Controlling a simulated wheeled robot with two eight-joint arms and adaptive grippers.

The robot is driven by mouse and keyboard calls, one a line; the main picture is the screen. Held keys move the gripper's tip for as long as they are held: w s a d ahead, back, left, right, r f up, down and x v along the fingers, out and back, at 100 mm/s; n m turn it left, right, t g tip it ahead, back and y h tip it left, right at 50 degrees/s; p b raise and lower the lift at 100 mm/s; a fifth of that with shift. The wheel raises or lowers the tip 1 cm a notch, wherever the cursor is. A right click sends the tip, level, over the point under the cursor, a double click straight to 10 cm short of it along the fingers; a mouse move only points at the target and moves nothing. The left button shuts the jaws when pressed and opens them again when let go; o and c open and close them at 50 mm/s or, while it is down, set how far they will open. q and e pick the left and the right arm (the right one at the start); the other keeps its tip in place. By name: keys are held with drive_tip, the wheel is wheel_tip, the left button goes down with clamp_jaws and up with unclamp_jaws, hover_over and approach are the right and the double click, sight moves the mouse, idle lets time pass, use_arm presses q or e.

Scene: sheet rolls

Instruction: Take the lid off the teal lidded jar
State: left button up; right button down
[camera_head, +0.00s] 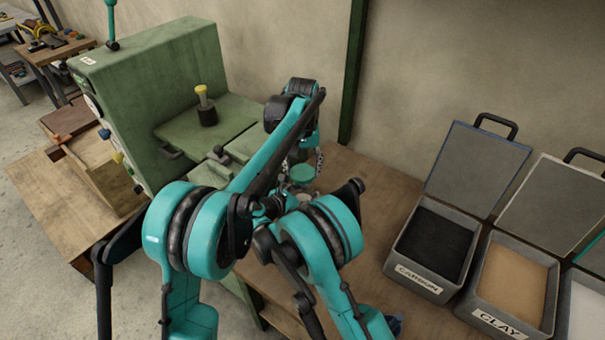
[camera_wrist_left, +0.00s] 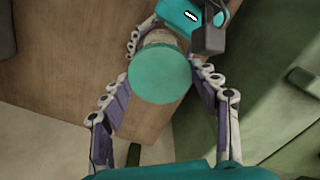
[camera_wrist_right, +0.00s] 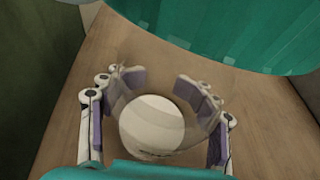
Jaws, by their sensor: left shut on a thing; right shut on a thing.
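The jar's teal round lid (camera_wrist_left: 160,74) is between the fingers of my left gripper (camera_wrist_left: 165,80) in the left wrist view. The lid also shows in the head view (camera_head: 302,174), partly behind my arm. My left gripper is shut on it. A pale, cream round body (camera_wrist_right: 152,124), which looks like the jar, is between the fingers of my right gripper (camera_wrist_right: 160,105) in the right wrist view. My right gripper is shut on it. A pale part (camera_wrist_left: 160,37) shows just behind the lid. I cannot tell whether lid and jar still touch.
On the right of the wooden table (camera_head: 378,205) stand open grey bins, one marked CARBON (camera_head: 425,268) and one marked CLAY (camera_head: 500,312). A green machine (camera_head: 150,75) stands at the left. My arms cover much of the middle.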

use_arm(q)
drive_tip(key=shift+r, duration=0.95)
use_arm(e)
drive_tip(key=shift+c, duration=1.6)
unclamp_jaws()
